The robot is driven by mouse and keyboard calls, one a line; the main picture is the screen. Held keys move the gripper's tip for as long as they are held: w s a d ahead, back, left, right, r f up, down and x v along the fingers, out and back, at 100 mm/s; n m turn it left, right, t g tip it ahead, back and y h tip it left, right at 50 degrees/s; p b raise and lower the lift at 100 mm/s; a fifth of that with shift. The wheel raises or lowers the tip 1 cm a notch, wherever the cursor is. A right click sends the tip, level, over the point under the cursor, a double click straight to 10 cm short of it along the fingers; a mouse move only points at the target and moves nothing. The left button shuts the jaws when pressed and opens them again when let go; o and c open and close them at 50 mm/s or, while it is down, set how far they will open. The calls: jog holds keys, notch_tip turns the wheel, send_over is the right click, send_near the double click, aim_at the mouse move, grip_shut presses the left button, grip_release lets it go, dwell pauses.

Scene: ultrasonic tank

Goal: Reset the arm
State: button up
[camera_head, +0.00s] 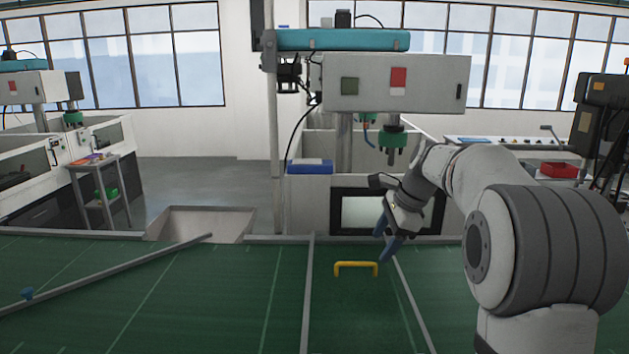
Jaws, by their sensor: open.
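My gripper (384,243) is at the end of my white and grey arm, right of the middle of the head camera view. Its blue-tipped fingers point down and hang above the far part of the green surface. The jaws are open and I see nothing held between them. A yellow handle-like bar (356,264) stands on the green surface, left of and a little below the fingertips in the picture. The gripper appears apart from it.
Grey rails (308,290) divide the green surface (200,300). A machine with a white box (396,83) and a dark-framed window (345,213) stands behind my gripper. A rectangular chute (200,224) is at the far left edge.

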jog(key=s+f+n+h+b, duration=0.1)
jog(key=s+f+n+b, duration=0.2)
jog(key=s, duration=0.7)
jog(key=s+f+n+h+b, duration=0.1)
jog(key=s+f+n+b, duration=0.2)
jog(key=s+f+n, duration=0.5)
jog(key=s+f+n+t+h+b, duration=0.1)
jog(key=s+f+n, duration=0.5)
jog(key=s, duration=0.6)
jog(key=shift+s+a+f+h+b, duration=0.3)
jog(key=shift+h+b, duration=0.2)
jog(key=shift+b, duration=0.55)
